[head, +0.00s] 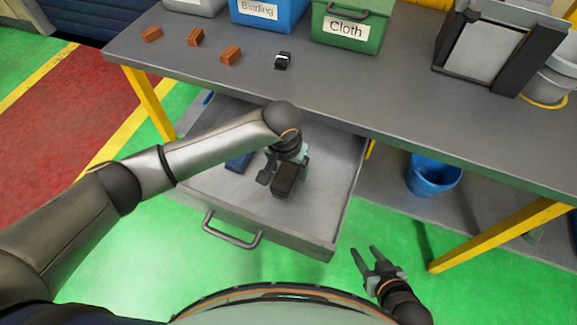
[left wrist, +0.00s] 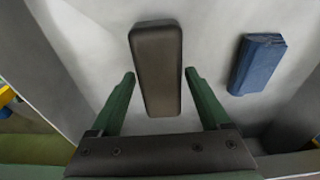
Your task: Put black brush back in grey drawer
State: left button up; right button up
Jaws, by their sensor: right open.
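The black brush, a long dark block with rounded edges (left wrist: 156,65), shows in the left wrist view against the pale grey floor of the drawer. The grey drawer (head: 335,205) is pulled open under the workbench. My left gripper (head: 277,178) is inside the drawer's outline, pointing down. Its two green fingers stand open on either side of the brush's near half, with a gap on both sides. In the head view my gripper and arm hide much of that spot. My right gripper (head: 366,256) is open and empty, right of the drawer's front corner.
A blue block (left wrist: 257,63) lies in the drawer, right of the brush in the wrist view. On the workbench (head: 400,105) are brown blocks (head: 230,55), a small black item (head: 283,60), and blue and green bins (head: 345,30). A blue bucket (head: 433,178) stands below.

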aim_at(285, 175)
pick_arm(q)
jog(key=shift+o, duration=0.8)
jog(key=shift+r, duration=0.3)
notch_tip(285, 175, up, 12)
jog(key=s+p, duration=0.1)
jog(key=shift+s+a+f+p, duration=0.15)
jog(key=shift+s+a+p, duration=0.1)
jog(key=shift+s+p, duration=0.1)
jog(key=shift+f, duration=0.1)
